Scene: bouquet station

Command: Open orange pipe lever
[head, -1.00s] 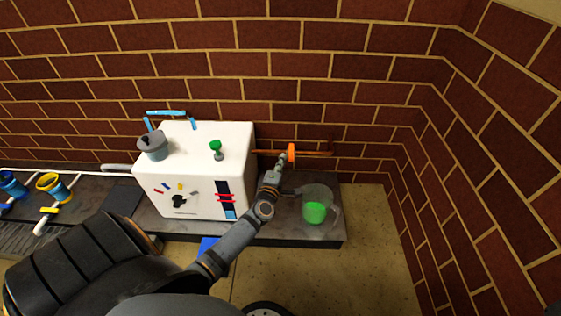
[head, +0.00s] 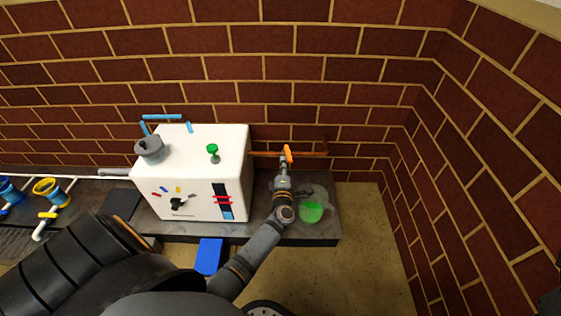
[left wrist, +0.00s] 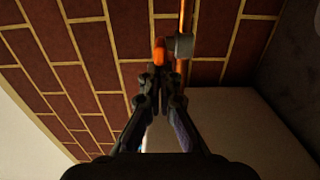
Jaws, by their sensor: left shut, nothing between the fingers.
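The orange pipe lever (head: 288,154) sits on the orange pipe (head: 314,154) that runs along the brick wall, to the right of the white machine. My left gripper (head: 284,163) is shut and empty, with its tips right at the lever in the head view. In the left wrist view, the closed fingertips (left wrist: 166,72) are just below the orange lever (left wrist: 159,52), which is beside a grey fitting on the pipe. I cannot tell whether they touch. My right gripper is not in view.
The white machine (head: 200,175) stands left of my left arm, with a green knob (head: 212,149) on top. A clear pitcher holding green liquid (head: 311,212) stands right of the arm.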

